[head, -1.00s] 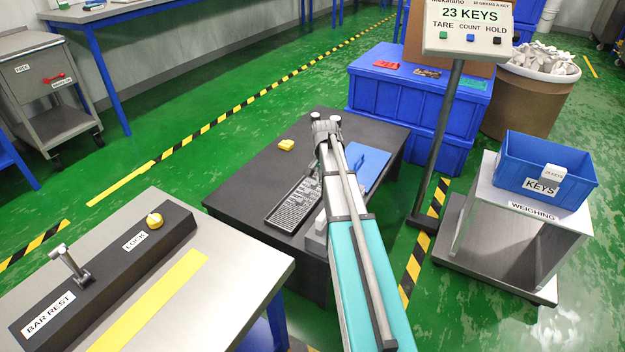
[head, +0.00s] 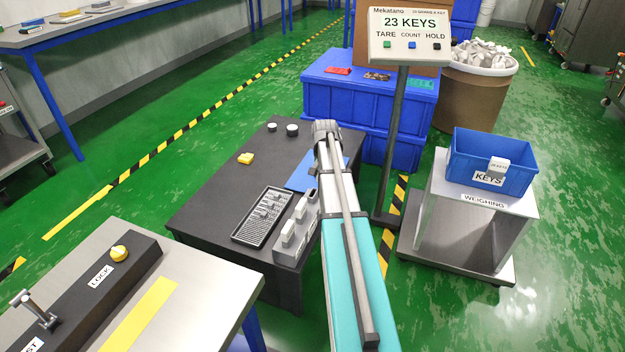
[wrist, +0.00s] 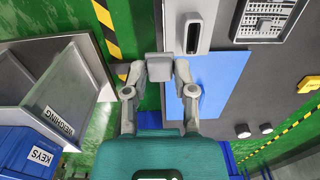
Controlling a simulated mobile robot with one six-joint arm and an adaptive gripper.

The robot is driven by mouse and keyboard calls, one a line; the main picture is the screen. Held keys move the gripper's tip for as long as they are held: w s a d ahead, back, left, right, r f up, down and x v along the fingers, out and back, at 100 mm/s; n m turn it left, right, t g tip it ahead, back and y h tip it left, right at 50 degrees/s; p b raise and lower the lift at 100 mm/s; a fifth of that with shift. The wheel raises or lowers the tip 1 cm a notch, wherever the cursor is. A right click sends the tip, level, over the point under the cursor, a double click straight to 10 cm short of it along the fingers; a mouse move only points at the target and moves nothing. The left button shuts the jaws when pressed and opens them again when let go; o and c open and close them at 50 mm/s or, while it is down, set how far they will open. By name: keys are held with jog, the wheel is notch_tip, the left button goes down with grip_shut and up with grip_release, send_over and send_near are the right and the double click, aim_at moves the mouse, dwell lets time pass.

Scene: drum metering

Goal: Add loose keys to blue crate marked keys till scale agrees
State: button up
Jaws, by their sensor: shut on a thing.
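The scale display (head: 405,21) reads 23 KEYS. My gripper (wrist: 159,68) is shut on a small grey block, perhaps a key (wrist: 158,66), above the gap between the dark table and the weighing stand.
The dark table (head: 215,205) holds a keyboard-like tray (head: 262,216), a grey holder with pale blocks (head: 296,232), a blue sheet (head: 303,178) and a yellow block (head: 245,158). The display post (head: 393,140) rises between table and weighing stand (head: 487,203). Blue bins (head: 365,110) stand behind.

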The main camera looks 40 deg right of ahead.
jog(key=s+d+r+p, duration=0.2)
jog(key=s+d, duration=0.3)
jog(key=d, duration=0.6)
jog(key=s+d+r+p, duration=0.3)
jog(key=s+d, duration=0.2)
jog(key=d, duration=0.7)
jog(key=s+d+r+p, duration=0.2)
jog(key=s+d, duration=0.3)
jog(key=d, duration=0.6)
jog(key=shift+s+d+r+p, duration=0.3)
jog(key=shift+d+r, duration=0.1)
jog(key=shift+r, duration=0.05)
jog(key=s+d+r+p, duration=0.1)
jog(key=s+d, duration=0.4)
jog(key=d, duration=0.5)
jog(key=s+d+r+p, duration=0.1)
jog(key=s+d, duration=0.4)
jog(key=d, duration=0.6)
jog(key=s+d+r+p, duration=0.1)
jog(key=s+d, duration=0.3)
jog(key=d, duration=0.7)
jog(key=shift+s+d, duration=0.2)
jog(key=shift+s, duration=0.2)
jog(key=shift+s+d, duration=0.4)
jog(key=shift+d, duration=0.25)
jog(key=shift+f, duration=0.15)
